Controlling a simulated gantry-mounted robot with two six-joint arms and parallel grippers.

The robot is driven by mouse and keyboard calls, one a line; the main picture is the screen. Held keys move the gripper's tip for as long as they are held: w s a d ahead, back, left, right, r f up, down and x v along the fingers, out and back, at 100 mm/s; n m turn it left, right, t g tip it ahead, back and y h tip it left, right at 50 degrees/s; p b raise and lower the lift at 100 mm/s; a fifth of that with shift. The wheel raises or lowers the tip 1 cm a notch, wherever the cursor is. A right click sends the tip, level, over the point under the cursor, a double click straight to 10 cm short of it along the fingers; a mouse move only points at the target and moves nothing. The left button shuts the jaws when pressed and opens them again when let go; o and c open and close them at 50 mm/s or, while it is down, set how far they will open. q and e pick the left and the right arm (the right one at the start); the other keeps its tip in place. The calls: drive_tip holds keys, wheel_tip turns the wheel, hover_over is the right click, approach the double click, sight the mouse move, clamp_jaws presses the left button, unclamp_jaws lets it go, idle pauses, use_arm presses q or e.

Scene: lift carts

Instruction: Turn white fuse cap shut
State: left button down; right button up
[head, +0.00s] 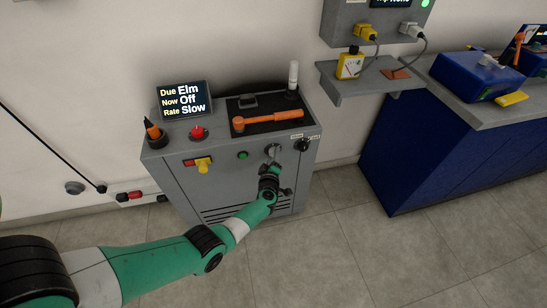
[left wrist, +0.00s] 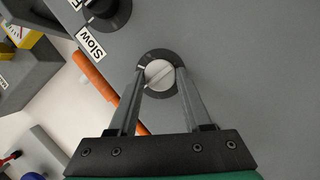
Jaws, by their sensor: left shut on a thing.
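The white fuse cap (left wrist: 160,75) is round, with a slot across its face, and sits in a dark ring on the grey cabinet front. The slot lies diagonally in the left wrist view. In the head view the cap (head: 273,150) is small on the cabinet's front, partly covered by my gripper. My left gripper (head: 271,165) is at the cap, with its two fingers on either side of it. The fingers are shut on the cap. My right gripper is not in view.
A black knob (head: 303,145) with labels is right of the cap, and a green button (head: 242,155) is left. A red button (head: 198,132) and a display (head: 184,99) stand left.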

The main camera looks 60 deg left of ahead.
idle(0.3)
use_arm(q)
drive_tip(key=shift+c, duration=1.7)
unclamp_jaws()
drive_tip(key=p+v, duration=0.8)
drive_tip(key=v, duration=0.3)
drive_tip(key=shift+s+d, duration=0.2)
drive_tip(key=shift+d, duration=0.05)
